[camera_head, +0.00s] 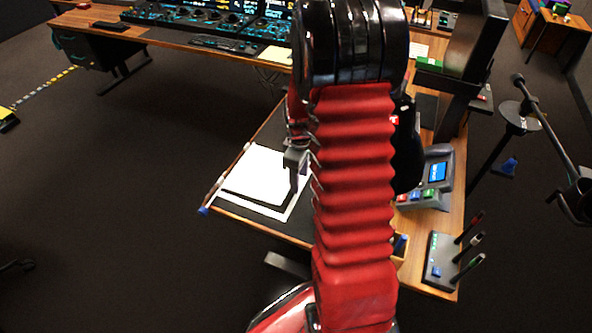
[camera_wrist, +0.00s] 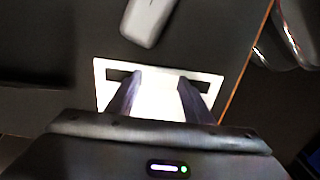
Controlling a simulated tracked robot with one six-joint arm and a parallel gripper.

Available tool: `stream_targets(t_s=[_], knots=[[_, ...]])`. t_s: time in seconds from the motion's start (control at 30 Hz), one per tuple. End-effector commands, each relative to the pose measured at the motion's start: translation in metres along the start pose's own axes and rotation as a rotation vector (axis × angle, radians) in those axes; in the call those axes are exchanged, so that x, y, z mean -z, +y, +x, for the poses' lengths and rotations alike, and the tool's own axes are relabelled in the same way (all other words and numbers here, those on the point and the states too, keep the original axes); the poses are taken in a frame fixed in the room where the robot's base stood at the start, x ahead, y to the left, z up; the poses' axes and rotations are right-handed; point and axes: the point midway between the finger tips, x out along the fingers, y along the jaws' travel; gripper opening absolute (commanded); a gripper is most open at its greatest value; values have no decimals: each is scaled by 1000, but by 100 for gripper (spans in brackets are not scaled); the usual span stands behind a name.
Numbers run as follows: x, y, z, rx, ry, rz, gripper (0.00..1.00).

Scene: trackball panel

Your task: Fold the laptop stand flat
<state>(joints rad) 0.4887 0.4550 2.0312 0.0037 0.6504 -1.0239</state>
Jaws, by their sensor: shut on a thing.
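The laptop stand (camera_head: 258,172) shows as a white panel over a white frame near the left edge of the desk wing. The panel looks low, but its exact tilt is hard to judge. In the wrist view the stand's white frame (camera_wrist: 213,78) shows dark openings beside a white plate. My gripper (camera_head: 293,160) is at the panel's right side in the head view. In the wrist view my gripper (camera_wrist: 160,82) has its two dark fingers on either side of the white plate, shut on it. My red arm hides part of the desk to the right.
A grey rounded device (camera_wrist: 148,18) lies on the dark mat just beyond the stand. A blue-ended rod (camera_head: 205,210) is at the desk's left edge. A grey console (camera_head: 436,175) and a pen holder (camera_head: 440,260) stand to the right. Open floor lies left.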

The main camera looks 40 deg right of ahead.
Motion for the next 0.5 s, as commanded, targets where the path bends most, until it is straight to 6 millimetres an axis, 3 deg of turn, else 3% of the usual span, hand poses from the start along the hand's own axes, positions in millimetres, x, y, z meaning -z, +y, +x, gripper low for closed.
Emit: stream_targets(t_s=[0.1, 0.33, 0.37, 0.5], knots=[[-7, -3, 10, 11, -11, 0, 6], [-9, -3, 10, 11, -13, 0, 7], [-9, -3, 10, 12, -13, 0, 48], [-8, -2, 9, 9, -11, 1, 57]])
